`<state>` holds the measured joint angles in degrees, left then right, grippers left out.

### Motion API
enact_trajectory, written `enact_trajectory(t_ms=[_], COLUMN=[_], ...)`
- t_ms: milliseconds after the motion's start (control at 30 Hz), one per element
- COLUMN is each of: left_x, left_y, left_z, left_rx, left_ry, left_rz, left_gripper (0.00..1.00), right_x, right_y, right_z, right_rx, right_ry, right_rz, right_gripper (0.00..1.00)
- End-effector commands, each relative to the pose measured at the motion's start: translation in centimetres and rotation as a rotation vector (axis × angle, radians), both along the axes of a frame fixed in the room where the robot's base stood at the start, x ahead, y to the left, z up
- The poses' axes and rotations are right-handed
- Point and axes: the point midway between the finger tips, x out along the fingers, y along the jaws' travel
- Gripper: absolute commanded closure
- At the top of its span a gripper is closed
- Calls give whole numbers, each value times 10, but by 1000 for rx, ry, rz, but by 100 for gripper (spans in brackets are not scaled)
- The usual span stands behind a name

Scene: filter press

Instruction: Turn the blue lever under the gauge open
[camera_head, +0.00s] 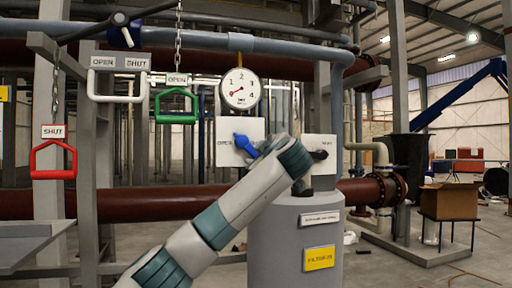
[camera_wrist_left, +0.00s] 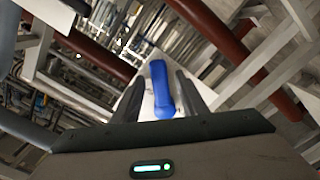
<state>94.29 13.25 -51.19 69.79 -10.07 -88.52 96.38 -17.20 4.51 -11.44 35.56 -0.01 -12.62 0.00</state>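The blue lever (camera_head: 244,146) sits on a white plate (camera_head: 228,130) under the round gauge (camera_head: 240,89). It slants down to the right from its pivot, and the word OPEN stands at the plate's left. In the left wrist view the blue lever (camera_wrist_left: 160,90) lies between the two dark fingers of my left gripper (camera_wrist_left: 160,78), with gaps at both sides. The gripper is open. In the head view my left arm reaches the plate's right edge, and its wrist hides most of the gripper. I cannot tell whether the fingers touch the lever. My right gripper is not in view.
A second white plate with a black handle (camera_head: 319,155) is close at the right, above a grey tank (camera_head: 295,250). White (camera_head: 117,98), green (camera_head: 176,118) and red (camera_head: 53,172) pull handles hang at the left. A red-brown pipe (camera_head: 140,203) runs behind my arm.

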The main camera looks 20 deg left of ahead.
Motion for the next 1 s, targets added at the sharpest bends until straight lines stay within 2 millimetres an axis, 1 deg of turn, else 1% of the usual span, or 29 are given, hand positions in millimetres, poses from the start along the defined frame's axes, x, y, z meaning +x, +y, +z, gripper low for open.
enact_trajectory(t_ms=[33, 133, 300, 533, 567, 600, 667, 700, 733, 1000], left_x=[4, 10, 14, 14, 14, 14, 14, 14, 14, 14], left_y=[3, 7, 9, 9, 9, 9, 9, 9, 9, 11], left_z=[2, 1, 0, -1, -1, -1, -1, -1, -1, -2], left_rx=[1, 0, 0, 0, 0, 0, 0, 0, 0, 2], left_ry=[2, 1, 0, 0, 0, 0, 0, 0, 0, 3], left_rz=[1, 1, 0, 0, 0, 0, 0, 0, 0, 0], left_gripper=[61, 61, 61, 61, 63, 73, 87, 97, 100, 100], right_x=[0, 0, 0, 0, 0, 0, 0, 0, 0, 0], right_y=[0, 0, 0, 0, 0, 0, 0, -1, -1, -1], right_z=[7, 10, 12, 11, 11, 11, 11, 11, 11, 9], right_rx=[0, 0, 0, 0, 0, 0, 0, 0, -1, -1], right_ry=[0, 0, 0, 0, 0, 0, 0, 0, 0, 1], right_rz=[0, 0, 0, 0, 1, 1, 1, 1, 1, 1], right_gripper=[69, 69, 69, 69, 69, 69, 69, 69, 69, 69])
